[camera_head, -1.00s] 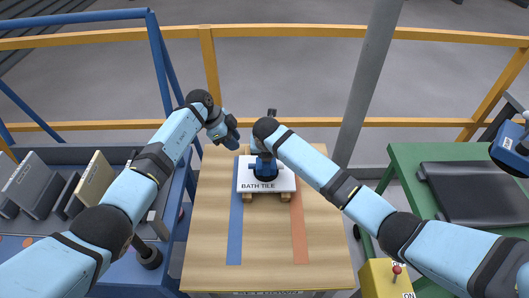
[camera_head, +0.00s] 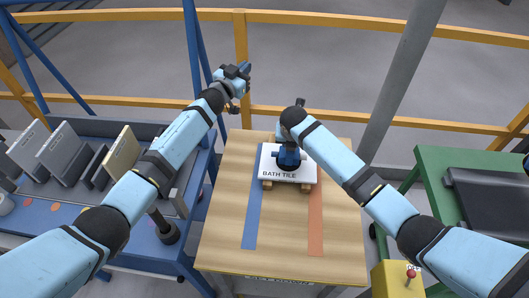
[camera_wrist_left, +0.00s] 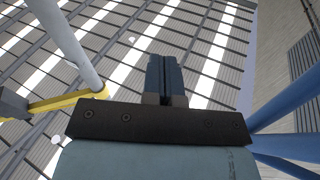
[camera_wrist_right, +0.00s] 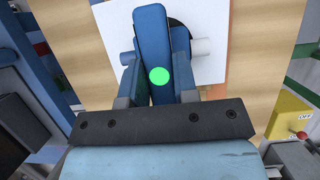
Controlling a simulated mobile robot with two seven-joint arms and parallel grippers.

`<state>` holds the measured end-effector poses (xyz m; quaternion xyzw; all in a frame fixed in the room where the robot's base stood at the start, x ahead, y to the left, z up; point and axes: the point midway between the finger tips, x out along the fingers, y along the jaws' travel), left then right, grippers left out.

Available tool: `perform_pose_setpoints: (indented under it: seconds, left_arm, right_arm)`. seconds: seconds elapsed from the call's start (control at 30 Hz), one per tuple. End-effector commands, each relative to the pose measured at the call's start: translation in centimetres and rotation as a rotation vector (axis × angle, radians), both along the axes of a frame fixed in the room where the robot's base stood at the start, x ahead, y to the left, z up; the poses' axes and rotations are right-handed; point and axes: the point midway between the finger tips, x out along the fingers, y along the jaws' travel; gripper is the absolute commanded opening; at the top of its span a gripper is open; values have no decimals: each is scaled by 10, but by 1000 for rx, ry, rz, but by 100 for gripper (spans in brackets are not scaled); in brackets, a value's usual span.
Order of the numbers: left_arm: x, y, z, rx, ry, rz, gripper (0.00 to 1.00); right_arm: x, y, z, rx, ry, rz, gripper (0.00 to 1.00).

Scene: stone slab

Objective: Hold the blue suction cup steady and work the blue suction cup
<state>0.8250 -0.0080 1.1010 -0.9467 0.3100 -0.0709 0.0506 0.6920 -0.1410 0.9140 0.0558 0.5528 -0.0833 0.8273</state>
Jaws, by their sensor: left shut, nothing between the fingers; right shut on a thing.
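The blue suction cup (camera_head: 289,157) sits on the white bath tile (camera_head: 270,166), which is marked BATH TILE and rests on wooden blocks. In the right wrist view its blue lever (camera_wrist_right: 152,45), with a green dot, stands between the fingers of my right gripper (camera_wrist_right: 157,90), which is shut on it. In the head view the right arm partly hides the cup and its gripper's fingers. My left gripper (camera_head: 243,70) is raised beyond the table's far left, away from the cup. In the left wrist view its fingers (camera_wrist_left: 166,75) are together and empty, pointing toward the ceiling.
The wooden table (camera_head: 225,225) has a blue and an orange stripe and is clear in front of the tile. A blue bench (camera_head: 110,275) with upright panels stands left, a green table (camera_head: 455,160) right. A yellow switch box (camera_head: 392,280) stands front right. Yellow rails run behind.

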Motion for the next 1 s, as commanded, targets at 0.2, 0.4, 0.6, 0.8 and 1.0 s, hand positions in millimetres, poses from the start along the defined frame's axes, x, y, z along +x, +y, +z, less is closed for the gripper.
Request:
perform_pose_setpoints:
  seconds: [0.2, 0.4, 0.6, 0.8, 1.0]
  left_arm:
    - [4, 45, -43, -63, 284, 242, 0]
    - [-23, 63, -101, -29, 641, 316, 0]
    - [-76, 58, -149, 56, 997, 219, 0]
    - [-123, 48, -167, 129, 1213, 64, 0]
    - [-141, 43, -170, 154, 1280, -6, 0]
  right_arm:
    - [0, 0, 0, -1, 0, 0, 0]
    - [0, 0, 0, -1, 0, 0, 0]
    - [0, 0, 0, 0, 0, 0, 0]
    - [0, 0, 0, 0, 0, 0, 0]
    - [0, 0, 0, 0, 0, 0, 0]
